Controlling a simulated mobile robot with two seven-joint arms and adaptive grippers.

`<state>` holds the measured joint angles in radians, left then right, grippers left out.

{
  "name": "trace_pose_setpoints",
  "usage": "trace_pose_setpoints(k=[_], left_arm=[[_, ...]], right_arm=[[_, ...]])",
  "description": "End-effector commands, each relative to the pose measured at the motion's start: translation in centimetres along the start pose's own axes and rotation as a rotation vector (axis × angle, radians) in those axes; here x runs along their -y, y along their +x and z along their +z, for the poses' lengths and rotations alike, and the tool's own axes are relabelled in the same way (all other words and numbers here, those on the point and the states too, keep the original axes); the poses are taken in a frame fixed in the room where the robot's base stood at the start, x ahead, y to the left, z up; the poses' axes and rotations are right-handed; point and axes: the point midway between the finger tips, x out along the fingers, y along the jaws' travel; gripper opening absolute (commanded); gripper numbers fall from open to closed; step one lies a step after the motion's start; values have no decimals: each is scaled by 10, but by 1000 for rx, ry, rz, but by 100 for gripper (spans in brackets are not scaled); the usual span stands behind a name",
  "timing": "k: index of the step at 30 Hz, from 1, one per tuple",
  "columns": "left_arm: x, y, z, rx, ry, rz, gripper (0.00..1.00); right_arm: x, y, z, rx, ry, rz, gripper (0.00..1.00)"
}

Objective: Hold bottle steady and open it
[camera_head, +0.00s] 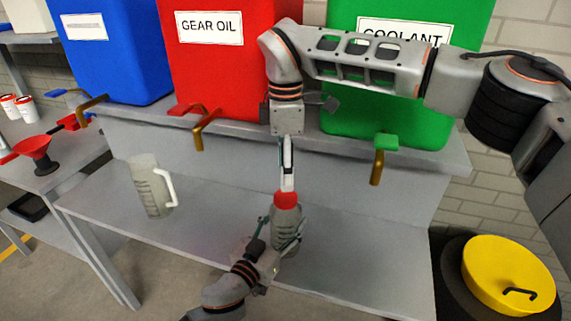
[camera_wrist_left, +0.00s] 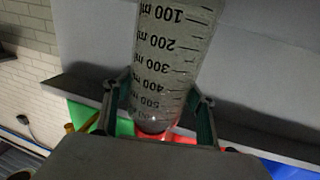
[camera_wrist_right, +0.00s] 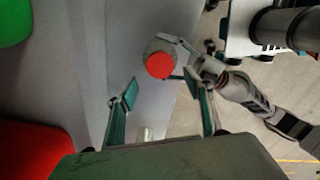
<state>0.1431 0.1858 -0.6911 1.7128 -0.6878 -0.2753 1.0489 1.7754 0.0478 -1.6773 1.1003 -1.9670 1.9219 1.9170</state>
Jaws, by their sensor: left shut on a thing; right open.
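A clear graduated bottle (camera_head: 285,238) with a red cap (camera_head: 286,200) stands upright at the lower shelf. My left gripper (camera_head: 282,228) is shut around the bottle's body from the front. The left wrist view shows its fingers on both sides of the marked bottle (camera_wrist_left: 168,65), near the 500 ml mark. My right gripper (camera_head: 288,186) points down just above the cap. In the right wrist view the open right fingers (camera_wrist_right: 158,90) are apart, and the cap (camera_wrist_right: 160,65) shows beyond them, slightly off centre towards the picture's top. Nothing is between the right fingers.
A clear handled jug (camera_head: 148,190) stands on the shelf to the left. Blue (camera_head: 115,60), red (camera_head: 215,75) and green (camera_head: 400,110) tanks with taps stand on the upper ledge. A red funnel (camera_head: 34,150) is far left. A yellow-lidded bin (camera_head: 508,270) stands right. The shelf right of the bottle is clear.

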Motion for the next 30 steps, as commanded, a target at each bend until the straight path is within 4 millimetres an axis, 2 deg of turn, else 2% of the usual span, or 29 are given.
trace_pose_setpoints(k=[12,18,26,30], left_arm=[[0,0,0,0,0,0,0],[0,0,0,0,0,0,0],[0,0,0,0,0,0,0],[0,0,0,0,0,0,0]], right_arm=[[0,58,0,-1,-3,-1,52],[0,70,0,0,-2,-1,52],[0,71,0,0,-3,0,52],[0,71,0,0,-3,0,18]])
